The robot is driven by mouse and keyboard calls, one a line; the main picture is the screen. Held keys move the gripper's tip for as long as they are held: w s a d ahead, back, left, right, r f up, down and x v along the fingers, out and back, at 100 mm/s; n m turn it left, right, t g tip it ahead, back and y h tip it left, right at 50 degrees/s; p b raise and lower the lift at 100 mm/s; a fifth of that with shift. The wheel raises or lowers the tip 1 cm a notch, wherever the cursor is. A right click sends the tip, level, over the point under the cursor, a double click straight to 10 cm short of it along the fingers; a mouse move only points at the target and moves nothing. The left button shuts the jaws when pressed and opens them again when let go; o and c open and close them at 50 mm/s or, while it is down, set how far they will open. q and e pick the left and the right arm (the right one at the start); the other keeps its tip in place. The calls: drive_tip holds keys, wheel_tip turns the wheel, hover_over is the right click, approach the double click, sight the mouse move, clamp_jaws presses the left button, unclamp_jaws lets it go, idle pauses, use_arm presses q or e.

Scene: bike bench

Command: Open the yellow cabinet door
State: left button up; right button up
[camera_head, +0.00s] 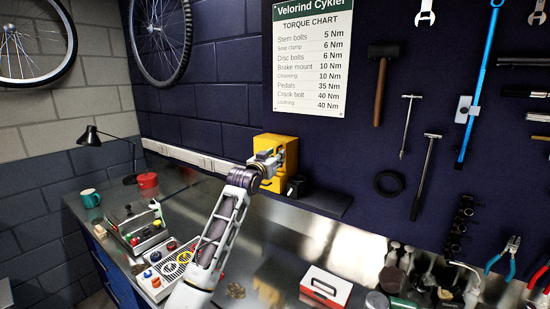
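My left gripper (267,159) reaches up from the lower left and is right at the cabinet front. Its fingers are too small and too much hidden to tell whether they are open, shut or touching the door. My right gripper is not in view.
A dark shelf (325,200) with a small black object (296,186) sits beside the cabinet. A red-and-white box (325,288), parts trays, a red pot (148,182) and a black lamp (90,137) are on the metal bench. Tools hang on the right wall (380,80).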

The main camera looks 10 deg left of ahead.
use_arm(q)
clamp_jaws()
idle(0.4)
